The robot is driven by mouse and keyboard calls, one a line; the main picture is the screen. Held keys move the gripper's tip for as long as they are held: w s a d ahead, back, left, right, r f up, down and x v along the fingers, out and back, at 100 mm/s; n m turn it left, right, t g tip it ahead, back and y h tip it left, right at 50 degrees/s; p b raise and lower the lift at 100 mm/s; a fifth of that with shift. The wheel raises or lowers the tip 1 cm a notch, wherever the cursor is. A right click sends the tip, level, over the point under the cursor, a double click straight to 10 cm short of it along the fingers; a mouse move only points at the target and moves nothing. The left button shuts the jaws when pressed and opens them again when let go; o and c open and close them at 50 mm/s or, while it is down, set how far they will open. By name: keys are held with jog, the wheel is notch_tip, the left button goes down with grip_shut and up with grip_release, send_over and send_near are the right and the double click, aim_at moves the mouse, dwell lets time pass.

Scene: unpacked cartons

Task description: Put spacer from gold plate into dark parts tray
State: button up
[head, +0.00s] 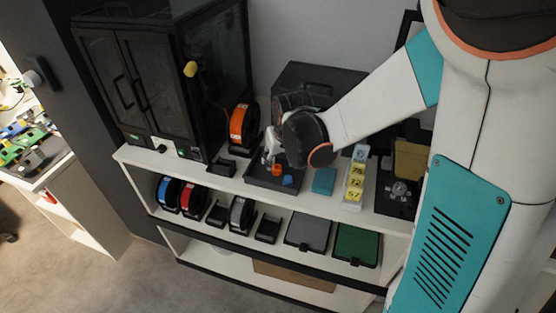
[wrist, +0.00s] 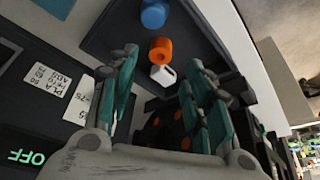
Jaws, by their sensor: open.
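The dark parts tray (head: 262,184) stands on the top shelf; its dark floor also fills the upper middle of the wrist view (wrist: 110,38). In it are a blue round piece (wrist: 154,14), an orange ring-like piece (wrist: 160,50) and a small white piece with a hole (wrist: 163,75). I cannot tell for sure which is the spacer. My gripper (head: 268,157) is over the tray, its fingers (wrist: 162,66) apart with the white and orange pieces in view between them, gripping nothing. The gold plate (head: 410,160) stands at the right; I see no piece on it.
A large black cabinet (head: 110,85) stands left and an orange spool (head: 241,125) behind the tray. A teal block (head: 324,181) and yellow-labelled boxes (head: 355,183) stand right of the tray. The lower shelf holds several spools and a green bin (head: 356,245).

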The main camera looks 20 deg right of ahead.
jog(key=s+r+t+p, duration=0.1)
jog(key=s+r+p, duration=0.1)
jog(key=s+r, duration=0.95)
jog(key=s+r+t, duration=0.1)
jog(key=s+r, duration=0.3)
jog(key=s, duration=0.5)
jog(key=shift+s+r+t, duration=0.2)
jog(key=shift+r+t, duration=0.05)
jog(key=shift+t, duration=0.15)
